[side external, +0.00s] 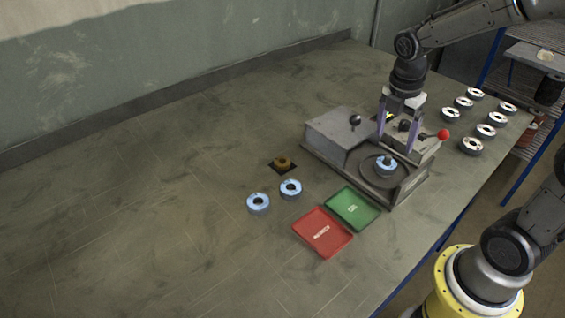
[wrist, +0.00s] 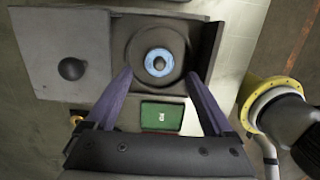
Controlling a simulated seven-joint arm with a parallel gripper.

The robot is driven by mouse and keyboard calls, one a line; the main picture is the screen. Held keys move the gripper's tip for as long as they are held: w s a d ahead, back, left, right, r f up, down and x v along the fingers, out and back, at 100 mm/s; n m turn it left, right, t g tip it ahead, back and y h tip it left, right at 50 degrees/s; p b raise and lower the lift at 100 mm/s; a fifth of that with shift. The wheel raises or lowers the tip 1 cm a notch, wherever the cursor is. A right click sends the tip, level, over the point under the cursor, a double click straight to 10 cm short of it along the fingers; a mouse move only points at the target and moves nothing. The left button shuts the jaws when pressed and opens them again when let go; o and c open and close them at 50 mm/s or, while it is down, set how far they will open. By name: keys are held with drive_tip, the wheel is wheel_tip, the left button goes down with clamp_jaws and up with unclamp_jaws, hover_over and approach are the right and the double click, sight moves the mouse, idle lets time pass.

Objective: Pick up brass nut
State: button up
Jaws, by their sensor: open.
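The brass nut (side external: 283,162) lies on a small dark square on the table, left of the grey machine. In the wrist view a small orange-brass bit (wrist: 77,119) shows at the left, partly hidden by my gripper. My gripper (side external: 398,148) is open and empty, above the machine and to the right of the nut. In the wrist view its two fingers (wrist: 158,85) stand apart on either side of a blue-ringed disc (wrist: 158,62) on the machine's round plate. I cannot tell the exact height of the fingertips above that disc.
The grey machine (side external: 335,130) has a black knob and a red-ended lever (side external: 443,134). Two discs (side external: 290,187) lie near the nut. A green tray (side external: 353,208) and a red tray (side external: 321,232) lie in front. Several discs (side external: 472,146) stand at right. The table's left is clear.

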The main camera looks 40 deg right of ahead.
drive_tip(key=shift+s, duration=0.15)
drive_tip(key=w+a+r+m, duration=0.2)
drive_tip(key=w+r, duration=0.2)
drive_tip(key=w, duration=0.3)
drive_tip(key=n+y, duration=0.1)
hover_over(286, 165)
drive_tip(key=w, duration=0.1)
drive_tip(key=f, duration=0.7)
drive_tip(key=shift+w+a+f, duration=0.1)
drive_tip(key=shift+w+f, duration=0.1)
drive_tip(key=shift+f, duration=0.15)
drive_tip(key=shift+w+d+f, duration=0.15)
drive_tip(key=shift+f, duration=1.5)
drive_tip(key=shift+w+d+f, duration=0.1)
drive_tip(key=shift+f, duration=1.5)
drive_tip(key=shift+r+n, duration=0.1)
drive_tip(key=shift+n, duration=0.2)
clamp_jaws()
